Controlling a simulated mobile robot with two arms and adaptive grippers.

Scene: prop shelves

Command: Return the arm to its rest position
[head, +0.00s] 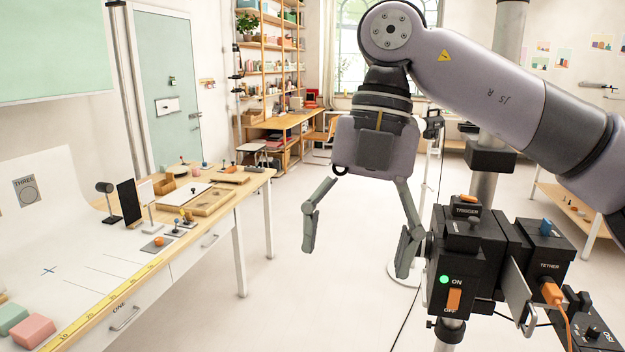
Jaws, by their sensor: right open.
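My right arm (485,75) comes in from the right across the upper part of the head view. My right gripper (357,240) hangs from it, fingers pointing down. The two fingers are spread wide with nothing between them. It is over open floor, to the right of the long white table and apart from it in the picture. My left gripper is not in view.
A long table (184,263) with wooden trays, small props and a yellow ruler (106,310) runs along the left. Black camera gear (470,262) marked TRIGGER and TETHER stands at the lower right, close to the right finger in the picture. Shelves (273,60) and a desk stand behind.

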